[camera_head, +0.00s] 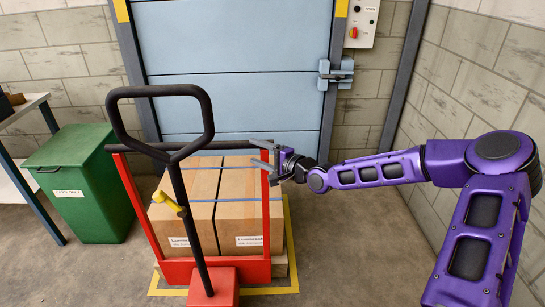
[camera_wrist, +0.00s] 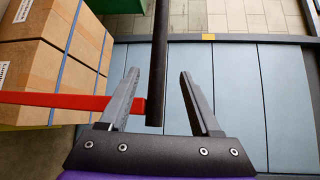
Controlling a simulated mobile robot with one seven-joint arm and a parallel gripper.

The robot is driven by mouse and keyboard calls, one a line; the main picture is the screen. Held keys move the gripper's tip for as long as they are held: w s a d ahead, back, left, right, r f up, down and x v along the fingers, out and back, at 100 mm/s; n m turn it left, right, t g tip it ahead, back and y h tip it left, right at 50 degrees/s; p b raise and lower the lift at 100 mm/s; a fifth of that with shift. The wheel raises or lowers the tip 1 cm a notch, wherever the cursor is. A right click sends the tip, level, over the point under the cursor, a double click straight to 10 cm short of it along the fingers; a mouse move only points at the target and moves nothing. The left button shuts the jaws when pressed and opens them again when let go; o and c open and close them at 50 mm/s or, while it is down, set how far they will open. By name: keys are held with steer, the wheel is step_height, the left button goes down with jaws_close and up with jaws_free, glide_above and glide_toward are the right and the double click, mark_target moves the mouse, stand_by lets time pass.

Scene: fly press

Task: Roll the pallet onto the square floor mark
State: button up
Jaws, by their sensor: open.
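In the head view two cardboard boxes (camera_head: 240,215) stand strapped together on a wooden pallet (camera_head: 280,268). A red truck frame (camera_head: 130,200) with a black crossbar (camera_head: 225,145) stands around the load. The yellow square floor mark (camera_head: 250,291) shows along the near and right sides of the pallet; its far side is hidden. My gripper (camera_head: 262,155) is open at the right end of the crossbar. In the wrist view the black bar (camera_wrist: 159,60) lies between my open fingers (camera_wrist: 160,95); I cannot tell whether they touch it. The red frame (camera_wrist: 60,101) passes behind the left finger.
A tall black loop handle (camera_head: 206,115) with a yellow lever (camera_head: 167,203) rises in front of the load. A green bin (camera_head: 85,185) and a table (camera_head: 25,108) stand left. A blue door (camera_head: 240,55) is behind. Floor at right (camera_head: 360,250) is clear.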

steer(key=v, duration=0.6)
steer(key=shift+r, duration=0.1)
